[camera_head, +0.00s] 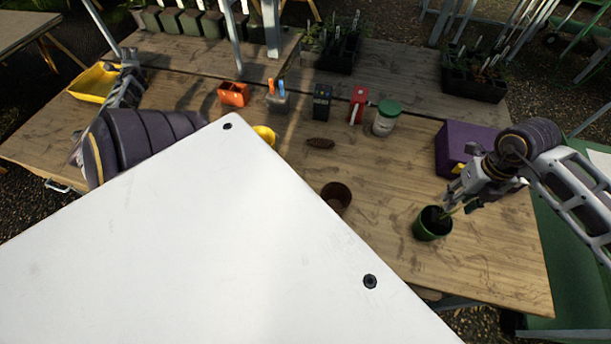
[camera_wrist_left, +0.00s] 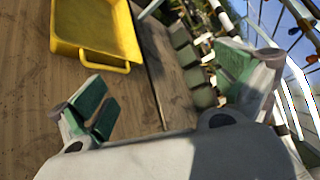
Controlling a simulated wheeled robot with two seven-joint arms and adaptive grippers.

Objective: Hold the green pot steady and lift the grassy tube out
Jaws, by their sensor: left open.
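The green pot (camera_head: 432,230) stands upright on the wooden table at the right in the head view, with a dark inside. My right gripper (camera_head: 448,207) is at the pot's upper right rim, pointing down and left. Its fingertips are too small to tell whether they are open or touch the pot. I cannot make out the grassy tube clearly; it may be hidden by the pot or gripper. My left gripper (camera_head: 129,62) is far left, by the yellow tray. In the left wrist view its green-padded fingers (camera_wrist_left: 168,92) are spread apart with nothing between them.
The yellow tray (camera_wrist_left: 57,47) lies by the left gripper. A brown pot (camera_head: 336,196) stands left of the green pot. A purple box (camera_head: 456,142) is behind the right gripper. A white jar (camera_head: 384,125), red box (camera_head: 357,105) and pine cone (camera_head: 320,143) are further back. A white panel covers the lower left.

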